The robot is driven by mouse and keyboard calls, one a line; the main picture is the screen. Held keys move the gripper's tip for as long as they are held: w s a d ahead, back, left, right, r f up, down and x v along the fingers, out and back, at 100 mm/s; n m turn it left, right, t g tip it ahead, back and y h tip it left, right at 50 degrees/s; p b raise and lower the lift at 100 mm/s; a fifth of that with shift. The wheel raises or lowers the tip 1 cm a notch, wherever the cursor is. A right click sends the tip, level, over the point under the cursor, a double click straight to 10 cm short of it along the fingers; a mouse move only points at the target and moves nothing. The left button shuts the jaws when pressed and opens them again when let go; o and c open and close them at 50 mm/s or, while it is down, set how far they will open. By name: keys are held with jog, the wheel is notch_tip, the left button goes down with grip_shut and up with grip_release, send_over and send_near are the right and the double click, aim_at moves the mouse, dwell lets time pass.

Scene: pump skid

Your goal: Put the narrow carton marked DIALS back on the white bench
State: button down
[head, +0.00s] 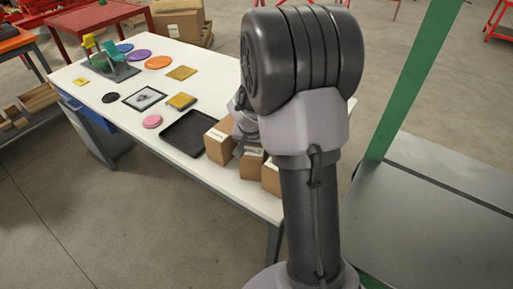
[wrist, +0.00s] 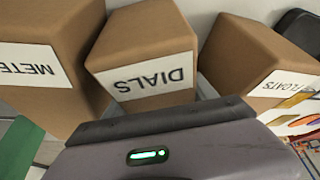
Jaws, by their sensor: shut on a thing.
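The narrow carton marked DIALS (wrist: 145,55) is brown with a white label and sits right in front of my gripper (wrist: 165,122) in the wrist view. My gripper is shut on it; the fingertips' contact is not clear to see. In the head view the DIALS carton (head: 252,164) is the middle one of three at the near right end of the white bench (head: 225,188), partly hidden by my arm. I cannot tell whether it rests on the bench or is slightly above it.
A carton marked FLOATS (wrist: 262,55) stands close on the right and one marked METE… (wrist: 50,45) on the left in the wrist view. A black tray (head: 185,133) lies beside the cartons. A green post (head: 412,85) stands right of my arm.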

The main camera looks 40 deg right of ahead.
jog(key=shift+c, duration=1.4)
grip_release()
jog(key=p+v, duration=0.4)
jog(key=v, duration=0.8)
jog(key=shift+r+p, duration=0.15)
jog(key=shift+p, duration=0.25)
jog(key=s+a+r+n+t+y, duration=0.1)
jog(key=s+a+r+n+y, duration=0.1)
jog(key=s+a+r, duration=0.3)
jog(key=s+a+r+n+t+y, duration=0.1)
jog(key=s+a+r+n+y, duration=0.2)
jog(key=s+a, duration=1)
jog(key=a+r, duration=0.3)
jog(key=a, duration=0.2)
jog(key=shift+r+t, duration=0.25)
jog(key=shift+t, duration=0.15)
